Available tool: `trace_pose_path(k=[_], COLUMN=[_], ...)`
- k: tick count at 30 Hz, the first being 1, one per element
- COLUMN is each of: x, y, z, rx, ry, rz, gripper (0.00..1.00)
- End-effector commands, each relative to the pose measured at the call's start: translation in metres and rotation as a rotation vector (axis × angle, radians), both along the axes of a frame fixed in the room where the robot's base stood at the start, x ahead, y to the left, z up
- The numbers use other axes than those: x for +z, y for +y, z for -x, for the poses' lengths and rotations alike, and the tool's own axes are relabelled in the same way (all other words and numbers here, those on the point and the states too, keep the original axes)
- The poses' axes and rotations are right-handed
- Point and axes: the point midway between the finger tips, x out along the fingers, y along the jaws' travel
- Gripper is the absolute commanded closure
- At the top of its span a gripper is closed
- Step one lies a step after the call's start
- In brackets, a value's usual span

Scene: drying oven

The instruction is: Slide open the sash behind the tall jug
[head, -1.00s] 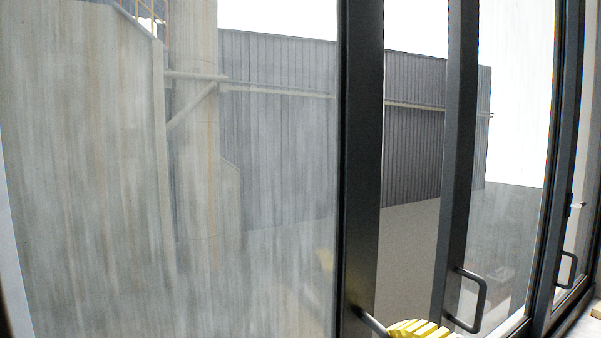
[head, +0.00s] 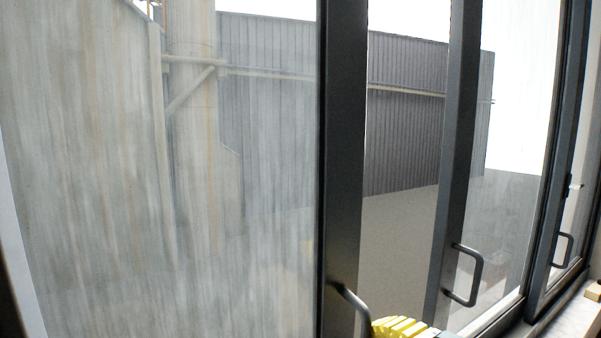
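The left sash has a dark upright stile (head: 343,150) and streaked glass (head: 110,180). Its curved dark handle (head: 350,298) is cut off by the lower edge. A clear gap (head: 402,210) separates this stile from the dark upright (head: 455,160) to its right, which carries another handle (head: 474,275). A yellow ridged part, apparently a finger of my gripper (head: 402,327), shows at the bottom just right of the left handle. Whether it touches the handle, and its other finger, cannot be seen. The tall jug is not in view.
Another dark frame with a handle (head: 563,250) stands at the far right. A pale sill (head: 565,318) runs along the lower right, with a small wooden piece (head: 594,292) at the edge. A grey corrugated wall (head: 405,130) lies outside.

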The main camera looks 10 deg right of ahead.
Motion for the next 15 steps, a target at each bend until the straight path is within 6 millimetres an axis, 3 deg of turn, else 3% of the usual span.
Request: trace_pose_path(k=[15], x=[0.007], y=[0.028], z=[0.011], rx=[0.008], ry=[-0.015], rz=[0.004], gripper=[1.00])
